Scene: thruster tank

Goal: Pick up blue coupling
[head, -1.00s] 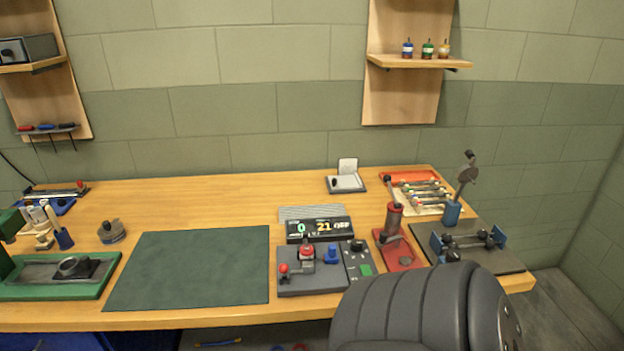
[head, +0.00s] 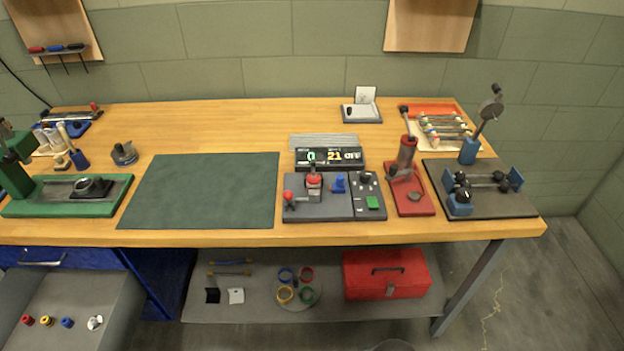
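A small blue part (head: 67,322), which looks like the blue coupling, stands in the open grey drawer (head: 105,300) at the lower left. In the same row are a red part (head: 27,319), a yellow part (head: 46,320) and a silver-white part (head: 94,322). Neither of my grippers is in view.
The wooden bench (head: 220,236) overhangs the drawer's back. It carries a green mat (head: 200,190), a control panel (head: 330,207) and a red press (head: 410,190). The lower shelf (head: 330,310) holds several coloured rings and a red toolbox (head: 388,275).

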